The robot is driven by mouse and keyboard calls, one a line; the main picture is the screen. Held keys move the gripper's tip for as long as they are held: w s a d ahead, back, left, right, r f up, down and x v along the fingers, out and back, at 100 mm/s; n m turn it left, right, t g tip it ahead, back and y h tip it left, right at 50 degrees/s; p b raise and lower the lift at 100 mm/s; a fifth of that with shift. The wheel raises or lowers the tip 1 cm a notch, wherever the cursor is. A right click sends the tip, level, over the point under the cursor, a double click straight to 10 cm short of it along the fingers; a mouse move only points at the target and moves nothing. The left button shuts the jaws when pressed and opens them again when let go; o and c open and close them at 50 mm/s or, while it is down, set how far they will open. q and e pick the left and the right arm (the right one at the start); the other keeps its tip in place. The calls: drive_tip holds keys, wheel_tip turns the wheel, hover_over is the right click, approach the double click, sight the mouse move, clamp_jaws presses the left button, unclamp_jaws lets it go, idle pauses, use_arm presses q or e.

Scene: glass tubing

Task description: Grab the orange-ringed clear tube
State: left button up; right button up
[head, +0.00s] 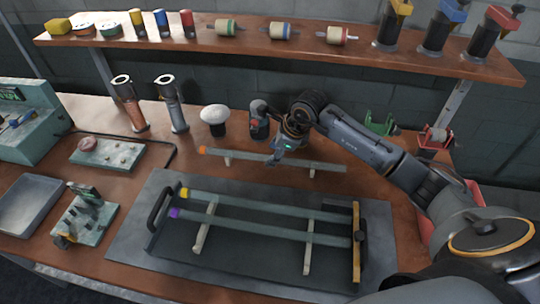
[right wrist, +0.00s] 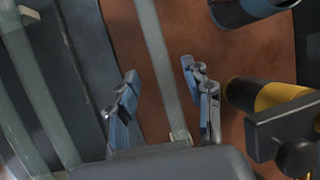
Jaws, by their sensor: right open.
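The orange-ringed clear tube (head: 235,155) lies roughly left to right on small pale supports behind the dark rack, its orange ring at the left end. My right gripper (head: 276,158) is over the middle of this tube, pointing down. In the right wrist view the tube (right wrist: 156,45) runs between the two spread fingers of the right gripper (right wrist: 163,88). The fingers are open, with a gap on both sides of the tube. The orange ring is not seen in the wrist view. My left gripper is not in view.
A yellow-ringed tube (head: 250,203) and a purple-ringed tube (head: 255,226) lie on the dark rack (head: 225,262) in front. A white-domed object (head: 214,117) and two torch-like tools (head: 171,103) stand behind. A shelf (head: 300,53) overhangs the back.

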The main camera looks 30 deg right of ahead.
drive_tip(key=shift+x, duration=1.15)
drive_tip(key=shift+w+f, duration=0.2)
clamp_jaws()
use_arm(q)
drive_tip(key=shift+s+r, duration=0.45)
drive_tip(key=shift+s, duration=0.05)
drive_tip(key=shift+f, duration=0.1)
use_arm(e)
drive_tip(key=shift+r, duration=0.1)
